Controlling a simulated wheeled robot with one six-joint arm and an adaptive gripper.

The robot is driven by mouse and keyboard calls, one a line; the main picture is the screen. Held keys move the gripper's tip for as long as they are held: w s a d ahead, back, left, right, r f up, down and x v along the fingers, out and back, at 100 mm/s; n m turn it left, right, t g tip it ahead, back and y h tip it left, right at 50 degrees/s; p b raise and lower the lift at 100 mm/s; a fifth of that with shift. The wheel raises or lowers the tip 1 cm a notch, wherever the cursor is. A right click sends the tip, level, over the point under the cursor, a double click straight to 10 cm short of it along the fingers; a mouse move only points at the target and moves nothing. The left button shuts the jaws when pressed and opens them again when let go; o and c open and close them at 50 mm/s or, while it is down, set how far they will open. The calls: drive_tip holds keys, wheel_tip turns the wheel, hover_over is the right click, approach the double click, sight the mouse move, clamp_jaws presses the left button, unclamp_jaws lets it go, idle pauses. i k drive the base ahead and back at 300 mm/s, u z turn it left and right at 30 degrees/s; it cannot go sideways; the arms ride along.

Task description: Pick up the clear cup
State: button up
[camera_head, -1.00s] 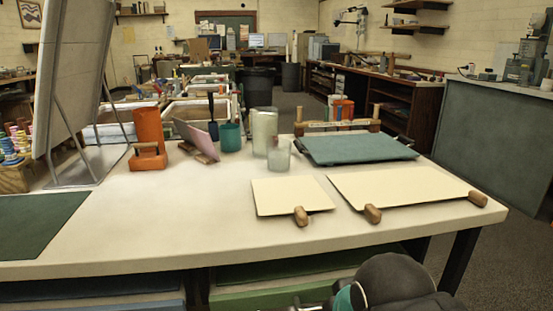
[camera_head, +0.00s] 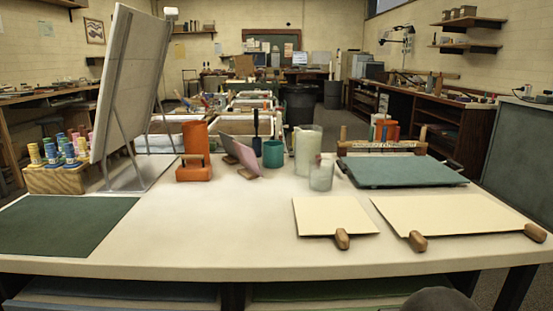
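A short clear cup (camera_head: 321,176) stands upright on the pale table (camera_head: 230,225), right of the middle. A taller clear vessel (camera_head: 304,143) stands close behind it and to its left, partly overlapped by the cup. My gripper is not in view. Only a dark rounded part of my arm shows at the bottom edge, right of the middle, well in front of the cup.
Left of the cup are a teal cup (camera_head: 272,154), a pink panel (camera_head: 242,154) and an orange holder (camera_head: 194,156). A green board (camera_head: 405,172) lies to its right. Cream sheets (camera_head: 335,216) lie nearer, to the right.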

sight(321, 171)
drive_tip(key=z, duration=3.05)
drive_tip(key=k, duration=1)
drive_tip(key=u, duration=1.9)
